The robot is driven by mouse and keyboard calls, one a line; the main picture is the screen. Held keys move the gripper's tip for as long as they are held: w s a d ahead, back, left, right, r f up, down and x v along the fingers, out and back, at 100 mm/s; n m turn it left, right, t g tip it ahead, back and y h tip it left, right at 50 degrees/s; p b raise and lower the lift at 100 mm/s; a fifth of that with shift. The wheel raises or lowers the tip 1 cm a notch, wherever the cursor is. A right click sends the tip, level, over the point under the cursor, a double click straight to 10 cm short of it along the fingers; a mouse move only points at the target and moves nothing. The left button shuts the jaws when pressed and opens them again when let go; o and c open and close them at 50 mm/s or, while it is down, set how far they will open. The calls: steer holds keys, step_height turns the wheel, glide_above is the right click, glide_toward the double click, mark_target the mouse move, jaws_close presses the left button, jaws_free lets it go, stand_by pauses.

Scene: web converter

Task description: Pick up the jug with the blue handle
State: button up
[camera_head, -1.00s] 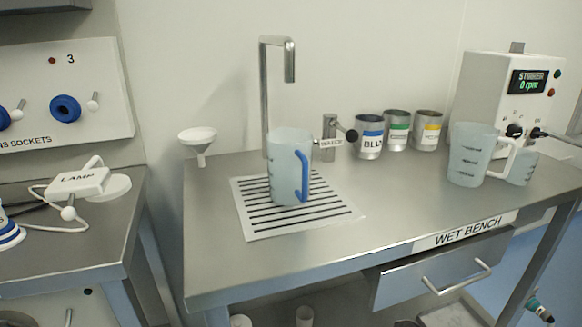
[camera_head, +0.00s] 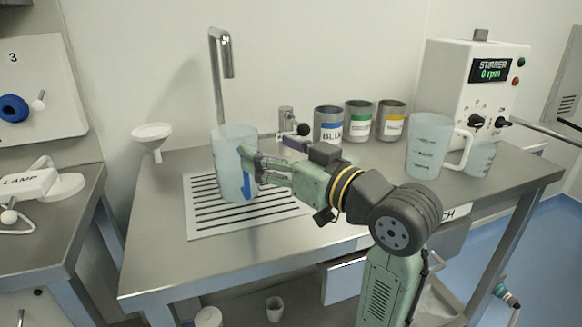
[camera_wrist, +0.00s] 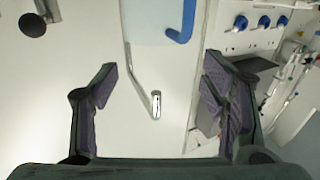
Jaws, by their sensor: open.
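The translucent pale jug with the blue handle (camera_head: 227,155) stands upright on the striped drain mat (camera_head: 205,222), under the tall metal tap. Its blue handle (camera_head: 247,188) faces my arm and is partly hidden behind my fingers. My gripper (camera_head: 254,164) reaches in from the right, its fingers at the handle side of the jug; contact cannot be told. In the wrist view, my open fingers (camera_wrist: 160,75) are spread with nothing held between them. The jug (camera_wrist: 146,22) shows at the top edge there, with its blue handle (camera_wrist: 184,28) beside it.
The tap (camera_head: 217,80) rises behind the jug, with a small valve (camera_head: 287,120) to its right. A white funnel (camera_head: 152,132) is at left. Several labelled cups (camera_head: 328,125), a white-handled jug (camera_head: 424,150) and the stirrer box (camera_head: 455,75) stand right.

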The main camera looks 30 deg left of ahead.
mark_target(248, 140)
steer(key=shift+o, duration=0.6)
steer(key=shift+w+d+f, duration=0.2)
steer(key=shift+w+d, duration=0.05)
steer(key=shift+d, duration=0.1)
steer(key=o, duration=0.6)
steer(key=p+x, duration=0.1)
steer(key=x, duration=0.4)
steer(key=shift+a+f, duration=0.15)
steer(key=p+x, duration=0.1)
steer(key=x, duration=0.1)
steer(key=p+x, duration=0.1)
steer(key=x, duration=0.2)
steer(key=shift+w+a+f, duration=0.1)
steer(key=shift+f, duration=0.15)
steer(key=c, duration=2)
